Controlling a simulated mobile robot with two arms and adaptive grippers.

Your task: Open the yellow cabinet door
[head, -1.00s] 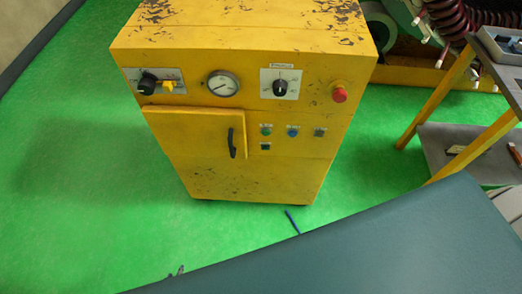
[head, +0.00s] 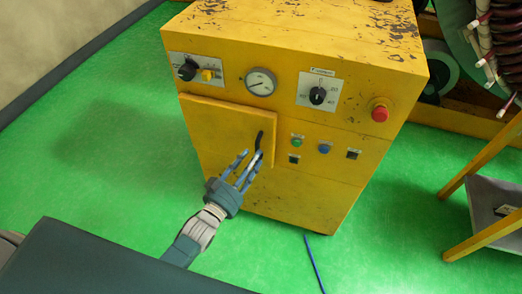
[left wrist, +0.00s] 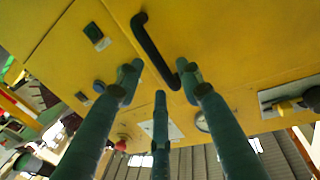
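The yellow cabinet (head: 330,210) stands on the green floor. Its door (head: 215,133) is a raised yellow panel at the front left, and it looks closed. A curved black handle (head: 259,139) is at the door's right side. My left gripper (head: 246,157) is at the handle's lower part in the head view. In the left wrist view the three dark fingers (left wrist: 160,76) are spread, with the lower end of the black handle (left wrist: 155,50) between the tips of two of them. I cannot tell whether they touch it. My right gripper is not in view.
Above the door are a black knob (head: 187,69), a gauge (head: 260,82) and a rotary switch (head: 318,95); a red button (head: 380,111) is at the right. A yellow-legged stand (head: 480,190) is at right. A dark surface (head: 90,265) fills the lower left. Floor left of the cabinet is clear.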

